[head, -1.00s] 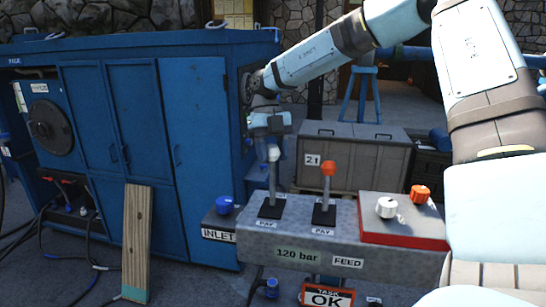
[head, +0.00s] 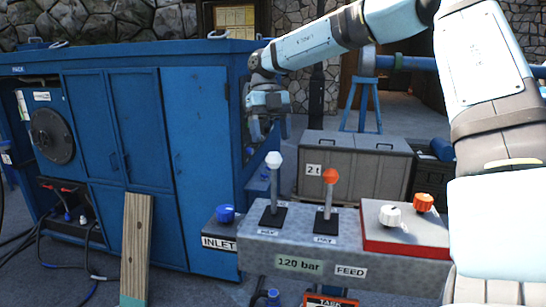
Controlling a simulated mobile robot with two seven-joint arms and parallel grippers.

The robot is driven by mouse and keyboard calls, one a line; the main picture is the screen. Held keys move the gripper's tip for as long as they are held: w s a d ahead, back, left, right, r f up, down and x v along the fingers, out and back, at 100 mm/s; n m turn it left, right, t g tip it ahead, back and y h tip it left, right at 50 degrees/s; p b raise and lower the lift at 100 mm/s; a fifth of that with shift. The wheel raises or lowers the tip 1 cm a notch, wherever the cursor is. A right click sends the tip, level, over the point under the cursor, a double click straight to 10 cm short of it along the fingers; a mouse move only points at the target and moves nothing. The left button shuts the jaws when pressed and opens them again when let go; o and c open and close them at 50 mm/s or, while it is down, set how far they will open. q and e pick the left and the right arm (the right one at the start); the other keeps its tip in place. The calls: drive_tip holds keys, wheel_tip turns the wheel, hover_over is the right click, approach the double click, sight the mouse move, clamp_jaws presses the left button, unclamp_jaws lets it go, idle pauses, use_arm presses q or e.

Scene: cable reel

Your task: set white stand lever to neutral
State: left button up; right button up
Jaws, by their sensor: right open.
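The control stand (head: 300,250) is a grey box at the lower middle of the head view, with "120 bar" and "FEED" labels. The white-knobbed lever (head: 274,180) stands nearly upright from a black slot plate on its left part. An orange-knobbed lever (head: 328,190) stands to its right, also nearly upright. My right gripper (head: 268,138) hangs above the white lever with its fingers pointing down. It is open and empty, and a gap shows between it and the white knob. My left gripper is not in view.
A blue knob (head: 225,214) by the INLET label sits left of the levers. A red-edged panel (head: 405,235) with white and orange knobs is at right. A large blue cabinet (head: 120,160) stands at left, a grey crate (head: 350,165) behind. A wooden plank (head: 136,245) leans in front of the cabinet.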

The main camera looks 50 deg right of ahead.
drive_tip(key=v, duration=0.7)
drive_tip(key=shift+b, duration=0.3)
